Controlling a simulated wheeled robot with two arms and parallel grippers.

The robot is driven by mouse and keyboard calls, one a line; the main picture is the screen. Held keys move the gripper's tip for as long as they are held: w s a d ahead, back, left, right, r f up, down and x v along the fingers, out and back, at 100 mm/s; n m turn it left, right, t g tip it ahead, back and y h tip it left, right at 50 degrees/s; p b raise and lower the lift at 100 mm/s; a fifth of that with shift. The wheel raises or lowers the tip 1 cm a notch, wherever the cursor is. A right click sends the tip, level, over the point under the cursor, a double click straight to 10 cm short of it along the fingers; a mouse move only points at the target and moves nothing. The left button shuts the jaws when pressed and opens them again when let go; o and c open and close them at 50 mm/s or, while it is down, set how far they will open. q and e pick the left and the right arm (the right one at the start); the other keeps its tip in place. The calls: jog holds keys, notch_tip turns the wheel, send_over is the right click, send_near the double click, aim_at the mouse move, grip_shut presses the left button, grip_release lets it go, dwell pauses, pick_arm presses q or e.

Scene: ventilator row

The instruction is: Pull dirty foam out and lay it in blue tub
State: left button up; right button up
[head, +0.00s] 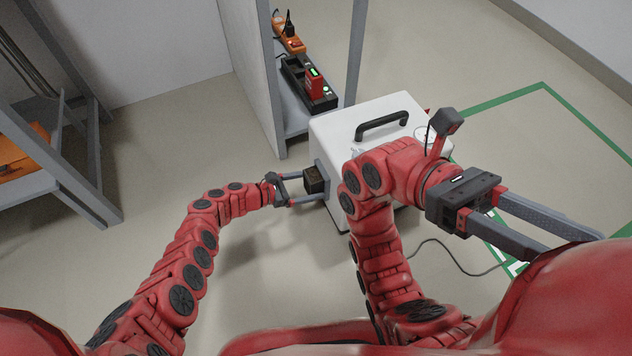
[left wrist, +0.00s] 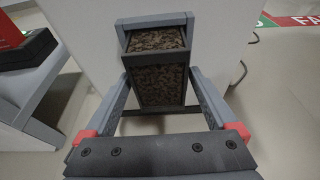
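The dirty foam (head: 313,182) is a brown speckled block in a dark frame. It sticks out of a grey-rimmed slot in the side of the white ventilator (head: 338,128); in the left wrist view the foam (left wrist: 158,86) is straight ahead. My left gripper (head: 306,187) has one finger on each side of the foam, spread wide, with what looks like a narrow gap. My right gripper (head: 550,245) is open and empty at the right, fingers apart. No blue tub shows in either view.
A grey rack (head: 282,100) with black and orange devices stands behind the ventilator. A grey shelf (head: 75,190) with an orange item is at far left. A cable (head: 450,255) lies on the floor near a green floor marking (head: 500,104). The floor at left is clear.

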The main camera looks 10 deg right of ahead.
pick_arm(q)
jog(key=c, duration=1.3)
jog(key=shift+s+a+p, duration=0.25)
jog(key=shift+a+p, duration=0.1)
jog(key=shift+a, duration=0.45)
jog(key=shift+s+a+p, duration=0.2)
jog(key=shift+a+p, duration=0.15)
jog(key=shift+a, duration=0.4)
jog(key=shift+s+a+p, duration=0.15)
jog(key=shift+a+p, duration=0.1)
jog(key=shift+a, duration=0.35)
jog(key=shift+s+a+p, duration=0.15)
jog(key=shift+a+p, duration=0.05)
jog(key=shift+a, duration=0.4)
jog(key=p, duration=0.1)
send_near(307, 187)
jog(key=shift+s+a+f, duration=0.25)
jog(key=shift+a+f, duration=0.4)
jog(key=shift+a, duration=0.25)
jog(key=shift+s+a+f, duration=0.25)
jog(key=shift+a+f, duration=0.4)
jog(key=shift+a, duration=0.2)
